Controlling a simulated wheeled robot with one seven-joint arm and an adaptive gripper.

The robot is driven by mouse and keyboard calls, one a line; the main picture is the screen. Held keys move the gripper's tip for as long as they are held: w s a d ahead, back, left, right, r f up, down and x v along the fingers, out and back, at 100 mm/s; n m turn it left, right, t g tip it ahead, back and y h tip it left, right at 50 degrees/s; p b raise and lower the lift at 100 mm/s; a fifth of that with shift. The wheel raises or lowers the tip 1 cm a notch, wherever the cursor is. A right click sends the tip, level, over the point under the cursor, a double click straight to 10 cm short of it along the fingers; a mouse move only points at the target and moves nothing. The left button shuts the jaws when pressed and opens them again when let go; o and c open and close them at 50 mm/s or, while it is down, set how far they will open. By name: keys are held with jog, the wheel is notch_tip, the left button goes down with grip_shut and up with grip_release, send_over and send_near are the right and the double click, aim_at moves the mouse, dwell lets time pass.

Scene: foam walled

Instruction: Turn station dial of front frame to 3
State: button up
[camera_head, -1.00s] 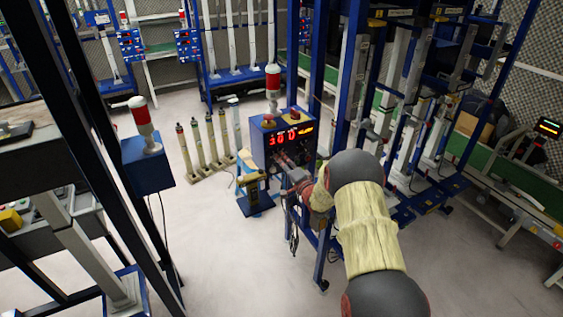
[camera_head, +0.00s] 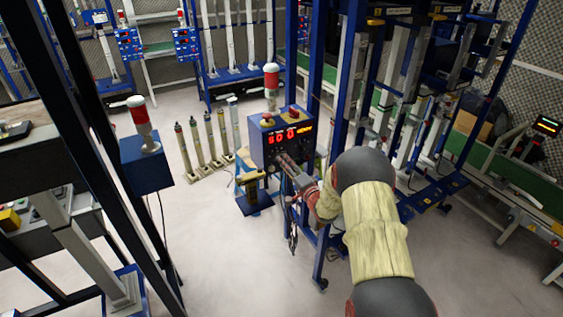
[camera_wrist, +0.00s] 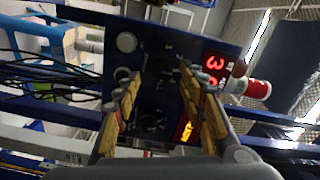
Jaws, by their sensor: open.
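The front frame's blue control box (camera_head: 268,151) carries a lit red display (camera_head: 282,138) and a red-and-white beacon on top. The box face (camera_wrist: 125,65) also fills the middle of the wrist view, turned on its side, with red digits (camera_wrist: 212,72) at right. A dark dial (camera_wrist: 160,64) shows on the face between the fingers; its pointer and marks are too blurred to read. My gripper (camera_wrist: 158,78) is open, its yellow-padded fingers on either side of the dial. I cannot tell whether they touch it. In the head view my gripper (camera_head: 286,163) is close to the box front.
A round pale button (camera_wrist: 126,42) is left of the dial in the wrist view. Blue frame posts (camera_head: 318,75) stand right of the box. Another beacon box (camera_head: 146,172) is at left. The floor between is clear.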

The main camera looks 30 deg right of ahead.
jog(key=s, duration=0.7)
jog(key=shift+s, duration=0.35)
jog(key=shift+d, duration=0.1)
